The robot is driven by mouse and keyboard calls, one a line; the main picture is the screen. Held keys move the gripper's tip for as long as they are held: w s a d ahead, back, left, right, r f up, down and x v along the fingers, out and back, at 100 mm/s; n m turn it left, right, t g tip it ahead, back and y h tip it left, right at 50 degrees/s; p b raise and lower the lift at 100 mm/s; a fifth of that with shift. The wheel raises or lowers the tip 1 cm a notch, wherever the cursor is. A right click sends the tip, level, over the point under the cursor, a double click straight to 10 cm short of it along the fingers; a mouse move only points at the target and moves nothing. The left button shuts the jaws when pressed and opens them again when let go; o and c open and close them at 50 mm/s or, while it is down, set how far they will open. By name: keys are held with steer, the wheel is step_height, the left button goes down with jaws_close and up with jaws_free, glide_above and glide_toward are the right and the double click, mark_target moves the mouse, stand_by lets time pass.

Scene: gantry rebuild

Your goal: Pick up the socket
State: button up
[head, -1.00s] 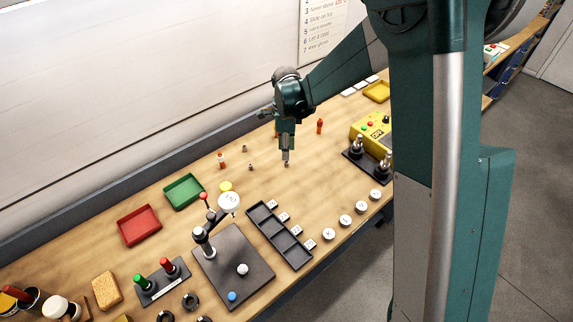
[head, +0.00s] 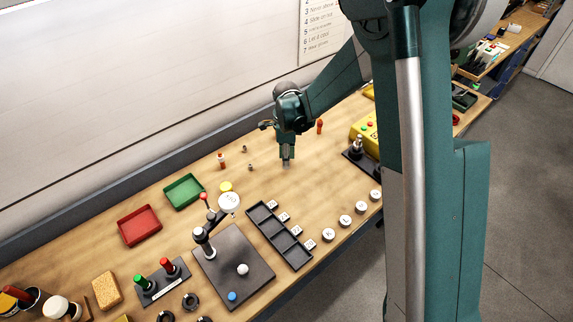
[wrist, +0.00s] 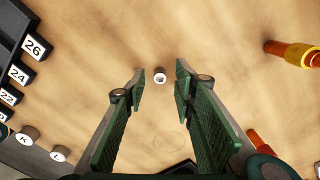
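The socket (wrist: 160,76) is a small dark metallic cylinder standing on the wooden bench, its round top facing the wrist camera. In the wrist view my gripper (wrist: 160,80) is open, one green finger on each side of the socket line, with clear gaps on both sides. I cannot tell how far the fingertips are above the bench. In the head view my gripper (head: 286,161) points down over the middle of the bench, and the socket is hidden or too small to tell there.
Two other small metallic pieces (head: 250,167) (head: 244,149) stand left of my gripper. A dark compartment tray (head: 280,236) with number tags lies nearer the front edge, beside lettered round caps (head: 345,221). Bench around the socket is clear.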

steer(key=shift+f, duration=0.95)
jaws_close()
